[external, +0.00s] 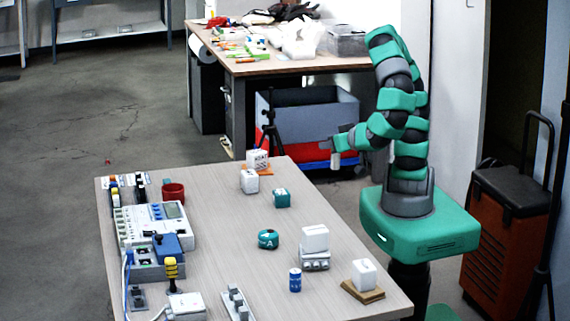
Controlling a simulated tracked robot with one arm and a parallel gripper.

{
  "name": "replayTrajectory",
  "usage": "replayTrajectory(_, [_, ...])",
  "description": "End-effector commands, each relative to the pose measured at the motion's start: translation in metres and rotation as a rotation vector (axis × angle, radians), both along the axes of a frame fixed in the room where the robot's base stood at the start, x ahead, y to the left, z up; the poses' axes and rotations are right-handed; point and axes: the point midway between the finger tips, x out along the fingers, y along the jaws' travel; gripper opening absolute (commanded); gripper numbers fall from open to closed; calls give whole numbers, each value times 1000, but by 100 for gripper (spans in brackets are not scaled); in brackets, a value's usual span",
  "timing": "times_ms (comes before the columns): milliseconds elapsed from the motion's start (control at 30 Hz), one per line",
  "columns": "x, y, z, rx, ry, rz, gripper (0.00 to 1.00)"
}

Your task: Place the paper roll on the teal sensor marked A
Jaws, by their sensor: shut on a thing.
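My gripper (335,148) is on the right side, beyond the table's right edge. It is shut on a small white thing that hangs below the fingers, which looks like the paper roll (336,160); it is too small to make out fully. The teal sensor marked A (268,239) is a low, rounded block in the middle of the table, apart from my gripper, with nothing on top. A second teal block (281,198), cube-shaped, stands farther back; its mark is hard to read.
A white box on a grey base (314,240), a blue can (295,280) and a white block on a wooden plate (364,275) stand to the right. White blocks (249,181) are at the back. The table between is clear.

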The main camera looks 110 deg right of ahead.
Motion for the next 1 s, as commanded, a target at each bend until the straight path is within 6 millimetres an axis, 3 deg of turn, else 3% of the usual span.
replayTrajectory(600, [130, -5, -14, -3, -4, -3, 0])
replayTrajectory(800, [152, -5, -15, -4, 0, -1, 0])
replayTrajectory(1000, [155, -5, -25, -3, 1, 1, 0])
